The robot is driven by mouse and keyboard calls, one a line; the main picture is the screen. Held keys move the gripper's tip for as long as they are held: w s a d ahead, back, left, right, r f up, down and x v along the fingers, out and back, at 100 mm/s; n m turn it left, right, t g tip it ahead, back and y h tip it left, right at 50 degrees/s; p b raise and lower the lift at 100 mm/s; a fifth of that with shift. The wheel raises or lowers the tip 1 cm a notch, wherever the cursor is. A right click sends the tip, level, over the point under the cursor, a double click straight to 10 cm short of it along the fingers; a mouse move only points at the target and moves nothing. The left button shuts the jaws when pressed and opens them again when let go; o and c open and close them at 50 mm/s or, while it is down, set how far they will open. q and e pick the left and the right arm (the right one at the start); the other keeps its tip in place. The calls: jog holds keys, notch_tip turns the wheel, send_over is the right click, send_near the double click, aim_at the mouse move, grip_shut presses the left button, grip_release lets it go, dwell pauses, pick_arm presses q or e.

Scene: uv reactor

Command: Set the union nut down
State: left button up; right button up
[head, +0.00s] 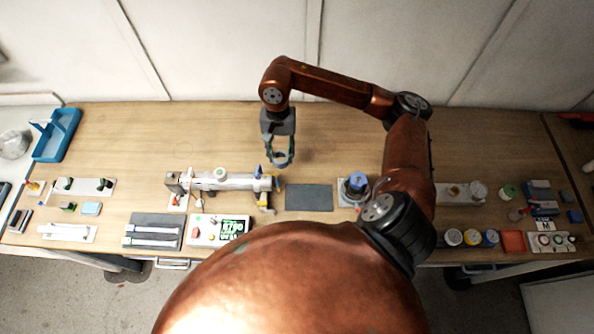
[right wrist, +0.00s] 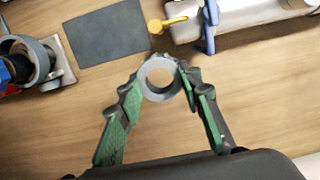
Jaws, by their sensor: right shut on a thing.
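The union nut (right wrist: 159,79) is a grey ring held between the green-padded fingertips of my right gripper (right wrist: 160,88) in the right wrist view. My right gripper (head: 281,158) is shut on it above bare wood, behind the dark grey mat (head: 309,197). The nut is hard to make out in the head view. The mat also shows in the right wrist view (right wrist: 104,44), apart from the nut. The reactor tube (head: 225,182) lies left of the mat. My left gripper is not in view.
A blue-topped fitting on a stand (head: 355,187) is right of the mat. A yellow-handled part and a blue clamp (right wrist: 207,25) sit at the reactor's end near the mat. A controller box (head: 219,231) stands in front. The back of the wooden bench (head: 200,130) is clear.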

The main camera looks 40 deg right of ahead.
notch_tip(320, 180, down, 6)
jog(key=shift+f+p, duration=0.1)
jog(key=shift+p, duration=0.4)
notch_tip(320, 180, down, 4)
jog(key=shift+r, duration=0.2)
jog(key=shift+f+p, duration=0.25)
jog(key=shift+p, duration=0.05)
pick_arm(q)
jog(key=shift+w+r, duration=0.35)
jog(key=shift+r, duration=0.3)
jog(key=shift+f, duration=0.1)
pick_arm(e)
jog(key=shift+f, duration=0.2)
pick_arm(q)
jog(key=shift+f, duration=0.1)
pick_arm(e)
jog(key=o, duration=1)
jog(key=shift+o, duration=0.2)
